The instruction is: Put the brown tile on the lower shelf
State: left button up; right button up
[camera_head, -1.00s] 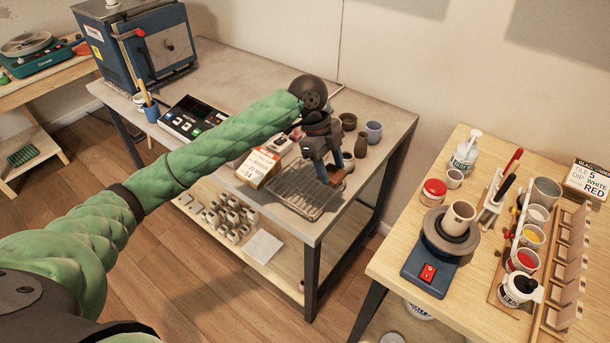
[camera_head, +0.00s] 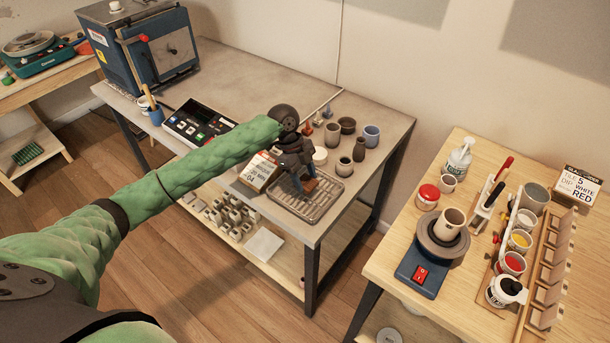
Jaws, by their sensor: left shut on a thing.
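My left gripper (camera_head: 303,184) is above the wire-rack tray (camera_head: 322,203) on the grey-topped table, with its blue fingertips pointing down. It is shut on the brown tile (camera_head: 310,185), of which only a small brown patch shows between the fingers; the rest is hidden. I cannot tell whether the tile touches the rack. The lower shelf (camera_head: 287,266) is the light wooden board under this table. It bears several small pale pieces (camera_head: 231,213) and a flat white square (camera_head: 264,245). My right gripper is not in view.
Beside the rack stand several dark pots and a blue cup (camera_head: 371,135). A label card (camera_head: 259,172) stands left of the rack. The front table leg (camera_head: 311,268) borders the shelf. A second table at right holds a banding wheel (camera_head: 440,240) and glaze jars.

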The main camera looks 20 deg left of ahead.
pick_arm(q)
jog(key=shift+f, duration=0.4)
jog(key=shift+f, duration=0.15)
jog(key=o, duration=1.1)
